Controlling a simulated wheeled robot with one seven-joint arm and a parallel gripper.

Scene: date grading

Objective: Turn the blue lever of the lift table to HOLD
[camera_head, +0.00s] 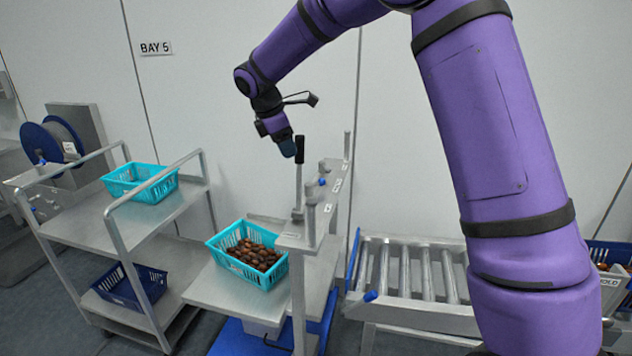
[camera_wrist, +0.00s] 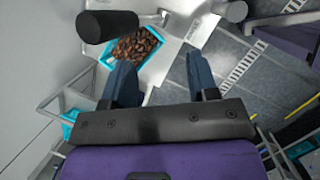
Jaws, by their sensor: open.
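The lift table (camera_head: 215,294) stands in the middle of the head view, with an upright grey panel at its right side. A small blue part (camera_head: 322,182), which looks like the blue lever, sits on that panel; its setting is too small to read. My gripper (camera_head: 288,149) is above the table, left of the blue part and close to an upright black handle (camera_head: 299,150). In the wrist view my gripper (camera_wrist: 163,72) shows two blue fingers apart with nothing between them. The black handle (camera_wrist: 107,26) lies beyond the left finger. I cannot make out the blue lever there.
A turquoise basket of dates (camera_head: 270,275) sits on the lift table. A trolley (camera_head: 95,222) with an empty-looking turquoise basket (camera_head: 125,180) and a dark blue crate (camera_head: 128,290) stands left. A roller conveyor (camera_head: 410,316) is right, with another blue handle (camera_head: 370,296) on its edge.

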